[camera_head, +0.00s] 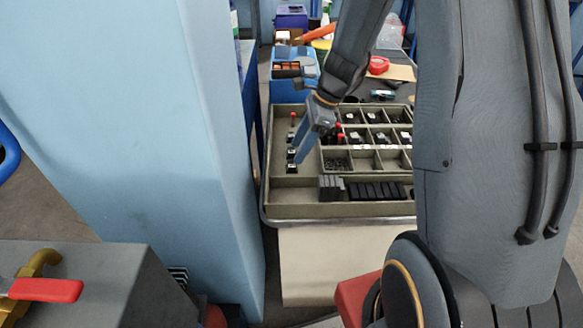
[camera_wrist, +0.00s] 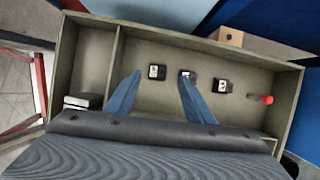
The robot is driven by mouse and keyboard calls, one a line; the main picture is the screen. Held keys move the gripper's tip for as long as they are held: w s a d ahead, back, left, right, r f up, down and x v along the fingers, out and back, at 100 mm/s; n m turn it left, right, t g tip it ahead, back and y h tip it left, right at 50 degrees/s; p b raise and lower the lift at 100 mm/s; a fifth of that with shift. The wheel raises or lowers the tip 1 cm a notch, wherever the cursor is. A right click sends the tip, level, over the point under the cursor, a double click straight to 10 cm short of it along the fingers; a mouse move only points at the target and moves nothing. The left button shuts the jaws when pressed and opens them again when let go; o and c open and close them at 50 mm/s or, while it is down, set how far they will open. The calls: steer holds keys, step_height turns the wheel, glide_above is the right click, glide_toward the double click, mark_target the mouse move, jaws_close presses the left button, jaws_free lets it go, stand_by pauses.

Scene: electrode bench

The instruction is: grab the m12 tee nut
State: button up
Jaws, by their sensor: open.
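Three small dark blocks with pale markings sit in a row in the long left compartment of the tray. In the wrist view they are the left block (camera_wrist: 157,72), the middle block (camera_wrist: 190,74) and the right block (camera_wrist: 222,86). I cannot read which is the m12 tee nut. My gripper (camera_wrist: 158,78) is open and empty. Its blue fingers appear either side of the left block, and the right fingertip overlaps the middle block's edge. In the head view my gripper (camera_head: 301,157) hangs over this compartment, beside the nearest block (camera_head: 291,168). Height above the blocks is unclear.
A red-tipped piece (camera_wrist: 266,99) stands at the row's far end. The grey-green tray (camera_head: 290,210) has raised walls and a divider (camera_wrist: 115,62). Small compartments of parts (camera_head: 369,160) lie right, and black blocks (camera_head: 375,191) at the front. A blue pillar (camera_head: 215,150) stands close left.

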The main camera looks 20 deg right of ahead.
mark_target(293, 164)
steer(key=x, duration=0.4)
steer(key=shift+s+d+f+p, duration=0.25)
steer(key=shift+p, duration=0.15)
steer(key=shift+a+f, duration=0.15)
steer(key=shift+f, duration=0.3)
steer(key=c, duration=1.2)
